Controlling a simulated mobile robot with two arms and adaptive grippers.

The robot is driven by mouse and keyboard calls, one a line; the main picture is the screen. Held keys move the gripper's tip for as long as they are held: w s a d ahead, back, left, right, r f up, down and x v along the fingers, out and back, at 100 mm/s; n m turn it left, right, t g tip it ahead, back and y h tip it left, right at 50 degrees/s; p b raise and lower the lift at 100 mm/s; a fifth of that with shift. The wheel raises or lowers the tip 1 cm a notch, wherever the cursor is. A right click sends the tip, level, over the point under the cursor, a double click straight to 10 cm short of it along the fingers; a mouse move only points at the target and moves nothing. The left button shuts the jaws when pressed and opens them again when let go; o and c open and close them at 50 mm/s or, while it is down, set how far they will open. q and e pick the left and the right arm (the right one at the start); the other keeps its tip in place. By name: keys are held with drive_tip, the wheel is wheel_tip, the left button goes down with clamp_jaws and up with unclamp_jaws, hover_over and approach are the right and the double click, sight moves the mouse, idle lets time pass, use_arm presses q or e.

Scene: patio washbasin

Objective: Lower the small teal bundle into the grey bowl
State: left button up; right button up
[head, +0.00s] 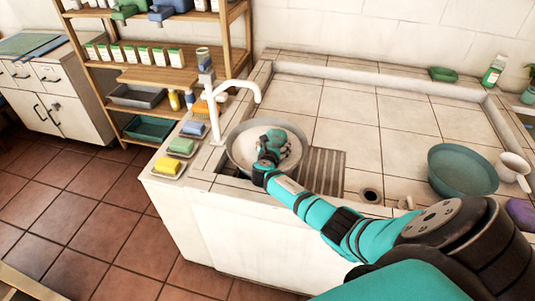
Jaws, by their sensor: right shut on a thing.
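The grey bowl (234,161) sits at the left end of the tiled washbasin, below the white tap. Its inside looks pale. My right gripper (269,150) reaches in from the lower right and is over the bowl. It is shut on the small teal bundle (279,137), which shows within the bowl's outline. The gripper and wrist hide part of the bundle and of the bowl's near side. I cannot tell whether the bundle touches the bowl's inside. My left gripper is not in view.
A white tap (240,86) arches close behind the bowl. Yellow, green and blue sponges (170,168) lie on the left ledge. A slatted drainer (325,168) is right of the bowl.

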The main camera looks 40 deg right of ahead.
drive_tip(key=f, duration=0.2)
drive_tip(key=s+f, duration=0.1)
drive_tip(key=shift+s+a, duration=0.1)
drive_tip(key=shift+a, duration=0.3)
drive_tip(key=o, duration=1.1)
drive_tip(key=shift+c, duration=0.2)
drive_tip(key=shift+a, duration=0.1)
drive_tip(key=shift+s+a+r+y, duration=0.15)
drive_tip(key=shift+s+a+r, duration=0.15)
drive_tip(key=shift+a, duration=0.15)
drive_tip(key=shift+s+a+r+y, duration=0.15)
drive_tip(key=shift+s+a, duration=0.1)
drive_tip(key=shift+a, duration=0.2)
drive_tip(key=s+a+r, duration=0.4)
drive_tip(key=r, duration=0.1)
drive_tip(key=shift+s+a, duration=0.3)
drive_tip(key=shift+a, duration=0.1)
drive_tip(key=shift+s+a+r, duration=0.35)
drive_tip(key=shift+r, duration=0.15)
